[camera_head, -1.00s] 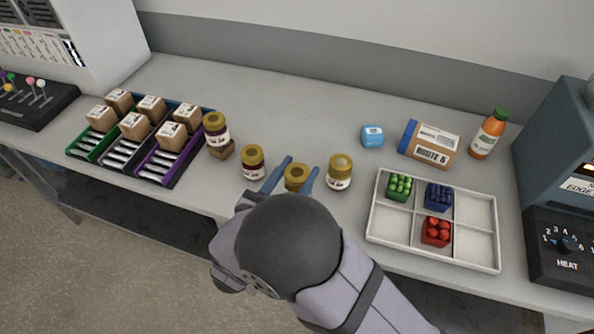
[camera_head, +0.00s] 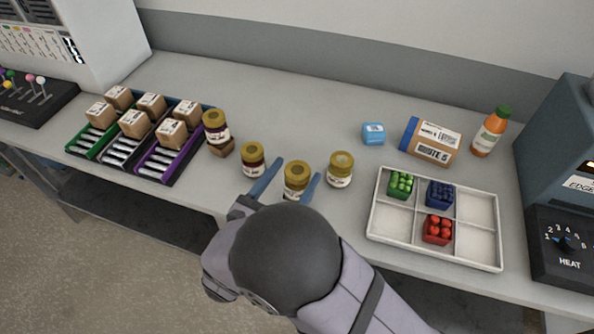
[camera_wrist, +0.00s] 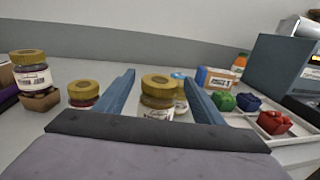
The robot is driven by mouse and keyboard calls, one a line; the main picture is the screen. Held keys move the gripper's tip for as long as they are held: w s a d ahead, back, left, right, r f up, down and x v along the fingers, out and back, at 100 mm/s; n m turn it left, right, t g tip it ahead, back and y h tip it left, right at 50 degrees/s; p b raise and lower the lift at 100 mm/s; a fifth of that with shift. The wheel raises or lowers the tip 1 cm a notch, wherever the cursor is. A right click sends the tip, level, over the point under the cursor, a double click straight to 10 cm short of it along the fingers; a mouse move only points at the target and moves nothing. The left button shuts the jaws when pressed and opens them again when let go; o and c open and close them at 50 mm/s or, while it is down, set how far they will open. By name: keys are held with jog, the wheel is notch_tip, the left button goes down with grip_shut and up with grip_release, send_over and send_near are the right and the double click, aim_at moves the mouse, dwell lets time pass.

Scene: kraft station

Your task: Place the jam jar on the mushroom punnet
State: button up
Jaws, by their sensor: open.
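A jam jar (camera_head: 297,181) with a gold lid stands near the table's front edge. My gripper (camera_head: 291,178) is open, with one blue finger on each side of this jar. The wrist view also shows the jar (camera_wrist: 160,88) between the fingers; contact cannot be told. Another gold-lidded jar (camera_head: 252,159) stands to the left and one more (camera_head: 340,169) to the right.
A white divided tray (camera_head: 482,243) at right holds green, blue and red punnets. Behind it are a blue cube (camera_head: 373,134), a parcel (camera_head: 431,142) and an orange bottle (camera_head: 490,132). Coloured racks (camera_head: 165,165) with cartons stand at left. The back middle of the table is clear.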

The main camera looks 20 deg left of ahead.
jog(key=s+a+b, duration=0.1)
jog(key=s+b, duration=0.1)
jog(key=s, duration=0.7)
jog(key=shift+s+a, duration=0.25)
jog(key=shift+s, duration=0.15)
